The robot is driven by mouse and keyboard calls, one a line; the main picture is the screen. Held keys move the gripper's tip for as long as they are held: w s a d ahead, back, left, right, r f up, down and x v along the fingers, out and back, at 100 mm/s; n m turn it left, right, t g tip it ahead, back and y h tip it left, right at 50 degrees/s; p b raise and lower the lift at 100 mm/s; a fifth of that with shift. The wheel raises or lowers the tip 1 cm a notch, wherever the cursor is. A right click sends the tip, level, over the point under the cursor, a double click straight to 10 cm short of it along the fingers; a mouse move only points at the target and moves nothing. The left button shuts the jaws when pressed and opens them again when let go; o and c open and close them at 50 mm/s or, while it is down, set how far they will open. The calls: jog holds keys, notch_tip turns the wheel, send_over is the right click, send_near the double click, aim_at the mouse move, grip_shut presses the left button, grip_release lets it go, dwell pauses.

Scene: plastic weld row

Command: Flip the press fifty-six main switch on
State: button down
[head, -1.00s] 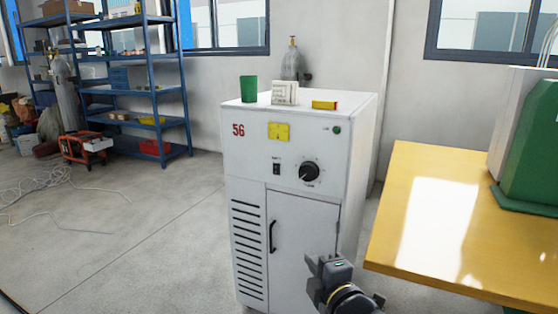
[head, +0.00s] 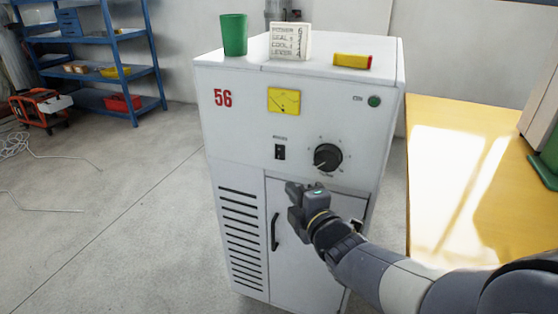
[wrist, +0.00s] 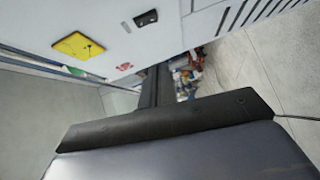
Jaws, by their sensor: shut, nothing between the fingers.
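The white press cabinet (head: 230,148) bears a red 56 on its front. Its main switch (head: 280,152) is a small black rocker under a small label, between the yellow meter and the black knob. The switch also shows in the wrist view (wrist: 146,18), near the top. Which way the rocker is tipped is too small to tell. My gripper (head: 293,189) is shut and empty, a little below the switch and in front of the cabinet. In the wrist view the dark gripper body fills the bottom, with a narrow finger (wrist: 152,88) pointing up, apart from the switch.
A round knob (head: 328,157) sits right of the switch, and a green lamp (head: 375,101) is at upper right. A door handle (head: 274,232) is below. A green cup (head: 234,34), a card (head: 290,42) and a red-yellow box (head: 352,61) stand on top. A yellow table (head: 440,150) is at right.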

jog(key=shift+w, duration=0.1)
send_near(279, 153)
jog(key=w+a+f, duration=0.2)
jog(key=w+a, duration=0.2)
jog(key=shift+w+d, duration=0.2)
jog(key=shift+w, duration=0.5)
